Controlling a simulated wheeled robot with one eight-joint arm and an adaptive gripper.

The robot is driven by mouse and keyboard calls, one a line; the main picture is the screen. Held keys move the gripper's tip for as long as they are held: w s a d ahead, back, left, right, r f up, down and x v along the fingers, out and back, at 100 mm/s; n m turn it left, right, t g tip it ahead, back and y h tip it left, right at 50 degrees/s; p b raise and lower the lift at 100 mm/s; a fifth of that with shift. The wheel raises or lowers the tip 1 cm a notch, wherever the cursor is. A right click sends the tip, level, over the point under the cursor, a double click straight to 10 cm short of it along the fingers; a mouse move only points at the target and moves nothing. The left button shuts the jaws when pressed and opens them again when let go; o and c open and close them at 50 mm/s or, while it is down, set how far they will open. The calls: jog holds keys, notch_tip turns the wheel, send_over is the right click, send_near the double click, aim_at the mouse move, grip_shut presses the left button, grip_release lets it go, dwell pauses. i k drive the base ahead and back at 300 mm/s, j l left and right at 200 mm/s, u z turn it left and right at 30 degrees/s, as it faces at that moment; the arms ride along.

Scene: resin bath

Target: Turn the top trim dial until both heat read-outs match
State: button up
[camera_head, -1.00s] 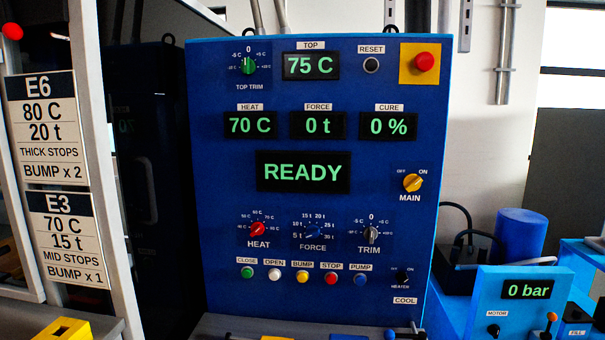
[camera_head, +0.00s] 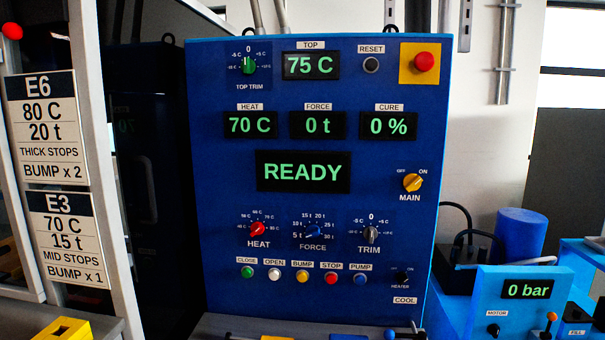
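The top trim dial (camera_head: 249,65) is a small green knob at the upper left of the blue control panel (camera_head: 220,180). Its pointer stands about upright, near the 0 mark. The TOP read-out (camera_head: 311,65) beside it shows 75 C. The HEAT read-out (camera_head: 250,125) below shows 70 C, so the two differ. My gripper is not in view.
The red HEAT dial (camera_head: 258,229), blue FORCE dial (camera_head: 313,232) and grey TRIM dial (camera_head: 371,235) sit low on the panel, above a row of coloured buttons. A red stop button (camera_head: 424,61) is at upper right. The panel front is unobstructed.

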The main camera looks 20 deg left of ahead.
aim_at(248, 66)
jog(key=u, duration=1.45)
